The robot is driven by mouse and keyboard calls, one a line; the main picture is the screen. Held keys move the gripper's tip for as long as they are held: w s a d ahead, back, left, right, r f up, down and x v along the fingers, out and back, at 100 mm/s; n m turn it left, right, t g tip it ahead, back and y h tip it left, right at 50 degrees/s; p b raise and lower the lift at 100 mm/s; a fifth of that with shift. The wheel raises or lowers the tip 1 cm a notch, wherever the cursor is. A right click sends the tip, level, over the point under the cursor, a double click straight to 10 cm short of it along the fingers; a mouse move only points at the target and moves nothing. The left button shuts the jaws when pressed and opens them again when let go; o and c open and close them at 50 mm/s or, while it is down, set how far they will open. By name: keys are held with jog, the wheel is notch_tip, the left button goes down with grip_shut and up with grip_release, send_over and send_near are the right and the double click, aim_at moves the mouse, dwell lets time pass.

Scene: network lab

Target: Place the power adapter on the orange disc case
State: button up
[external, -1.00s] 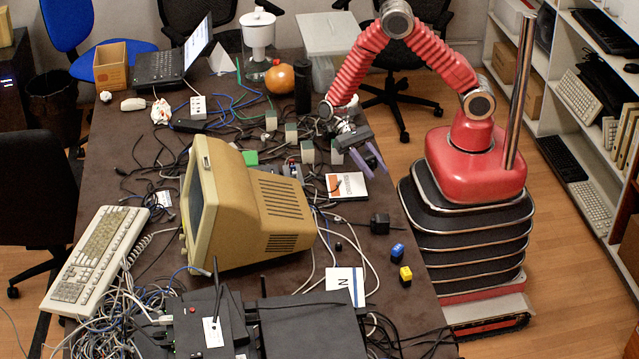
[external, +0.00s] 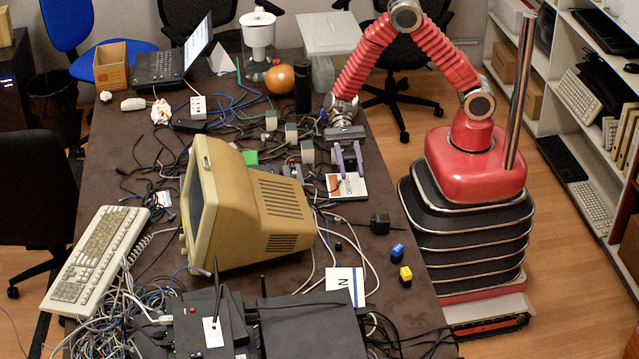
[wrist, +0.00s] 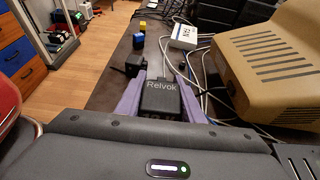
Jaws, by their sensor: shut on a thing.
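My gripper (external: 349,160) has two purple fingers and hangs over the disc case. In the wrist view my gripper (wrist: 160,108) is shut on a black block marked "Relvok" (wrist: 160,97), which looks like the power adapter. In the external view it is a small dark shape between the fingers. The white and orange disc case (external: 352,188) lies flat on the table below and just in front of the fingers. I cannot tell the gap between block and case. The case is mostly hidden in the wrist view.
A black plug-like block (external: 379,223) stands nearer the table edge. Blue (external: 397,251) and yellow (external: 405,275) blocks lie beyond it. The beige monitor (external: 245,205) and loose cables crowd the left side. Small grey boxes (external: 307,151) stand left of my gripper.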

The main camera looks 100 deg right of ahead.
send_over(350, 198)
jog(key=shift+f, duration=2.55)
jog(key=shift+f, duration=2.1)
jog(key=o, duration=1.2)
jog(key=shift+f, duration=0.1)
jog(key=shift+c, duration=0.2)
